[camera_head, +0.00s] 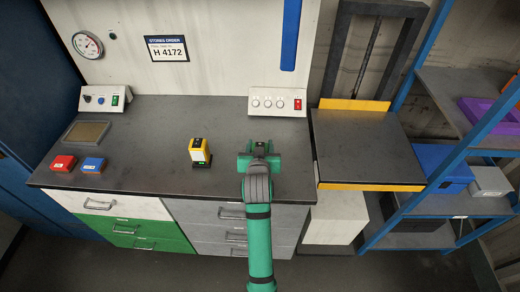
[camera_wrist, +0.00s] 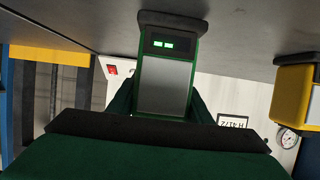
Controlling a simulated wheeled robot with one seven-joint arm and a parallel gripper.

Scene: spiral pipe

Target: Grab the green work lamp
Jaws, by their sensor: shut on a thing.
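The green work lamp (camera_wrist: 165,85) has a green frame, a grey face panel and a black strip with two lit green marks. In the wrist view, which is upside down, it stands upright with its foot at the dark worktop. My gripper (camera_wrist: 162,105) has one finger on each side of the lamp and is shut on it. In the head view my gripper (camera_head: 259,158) is low over the worktop's right part and hides most of the lamp. I cannot tell any gap under the lamp's foot.
A similar yellow lamp (camera_head: 199,152) stands to the left, also in the wrist view (camera_wrist: 290,95). The worktop (camera_head: 150,140) also holds a red block (camera_head: 63,163), a blue block (camera_head: 92,165), a tray (camera_head: 87,132) and a control box (camera_head: 277,102) behind. A lift platform (camera_head: 365,145) is right.

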